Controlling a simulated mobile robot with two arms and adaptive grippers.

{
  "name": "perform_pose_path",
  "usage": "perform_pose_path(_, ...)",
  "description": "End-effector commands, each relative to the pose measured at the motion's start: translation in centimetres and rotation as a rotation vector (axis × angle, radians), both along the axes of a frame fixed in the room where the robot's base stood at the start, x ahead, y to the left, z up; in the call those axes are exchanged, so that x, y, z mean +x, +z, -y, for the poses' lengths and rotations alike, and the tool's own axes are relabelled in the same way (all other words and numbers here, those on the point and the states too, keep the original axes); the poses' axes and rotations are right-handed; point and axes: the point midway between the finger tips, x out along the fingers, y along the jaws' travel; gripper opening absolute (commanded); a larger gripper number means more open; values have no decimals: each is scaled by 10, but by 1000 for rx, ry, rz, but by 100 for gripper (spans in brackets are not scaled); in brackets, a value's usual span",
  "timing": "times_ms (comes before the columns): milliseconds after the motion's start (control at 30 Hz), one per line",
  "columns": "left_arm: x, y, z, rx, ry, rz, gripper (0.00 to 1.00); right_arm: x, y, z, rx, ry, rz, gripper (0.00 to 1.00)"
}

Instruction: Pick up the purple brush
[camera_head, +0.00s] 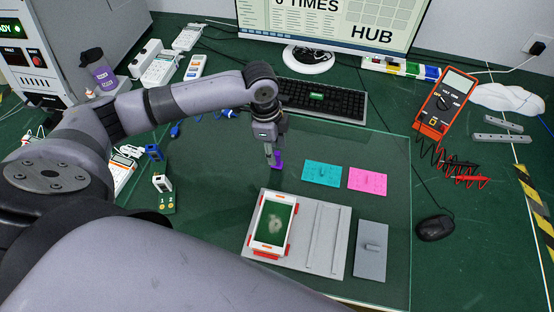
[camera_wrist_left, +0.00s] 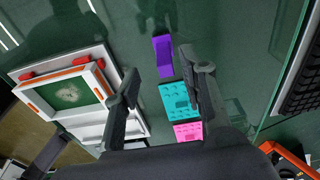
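The purple brush (camera_head: 277,161) is on the green mat near the middle of the table, partly hidden by my left gripper in the head view. My left gripper (camera_head: 270,150) points down right beside it. In the left wrist view, the brush (camera_wrist_left: 163,56) shows past the two fingertips, in line with the gap between them. The left gripper (camera_wrist_left: 159,65) is open with nothing between its fingers; I cannot tell whether a finger touches the brush. My right gripper is not in view.
A teal board (camera_head: 322,173) and a pink board (camera_head: 367,181) lie right of the brush. A grey fixture with a white-framed green screen (camera_head: 272,223) stands in front. A keyboard (camera_head: 322,99) lies behind; a black mouse (camera_head: 435,228) and orange multimeter (camera_head: 445,103) are right.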

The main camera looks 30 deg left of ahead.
Motion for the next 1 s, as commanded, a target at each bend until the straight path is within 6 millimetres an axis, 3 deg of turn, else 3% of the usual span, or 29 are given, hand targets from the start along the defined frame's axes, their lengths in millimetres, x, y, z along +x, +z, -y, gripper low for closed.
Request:
perform_pose_path(300,6,-42,4,1,-1,-2,38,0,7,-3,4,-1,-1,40)
perform_pose_path(567,7,-45,5,2,-1,-1,38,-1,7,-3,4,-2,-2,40)
perform_pose_path(1000,7,-44,4,2,-1,-1,10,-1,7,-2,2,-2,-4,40)
